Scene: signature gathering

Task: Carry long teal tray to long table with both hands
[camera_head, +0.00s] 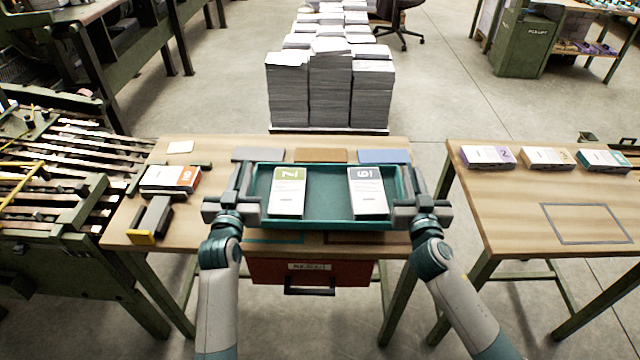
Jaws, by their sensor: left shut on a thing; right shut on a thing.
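The long teal tray (328,222) is in the middle of the head view, over the near part of a wooden table (140,222). It carries a green-and-white booklet stack (287,192) on its left and a grey-and-white one (367,192) on its right. My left gripper (246,196) is shut on the tray's left end. My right gripper (409,194) is shut on its right end. The tray looks level; I cannot tell whether it touches the tabletop. A second wooden table (510,215) stands to the right, across a narrow gap.
Purple (487,157), tan (547,158) and teal (604,161) booklet stacks line the right table's back. A dark rectangle outline (587,223) marks its top. An orange booklet stack (170,180) sits left of the tray. A red drawer (312,272) hangs below. Tall paper stacks (330,85) stand behind.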

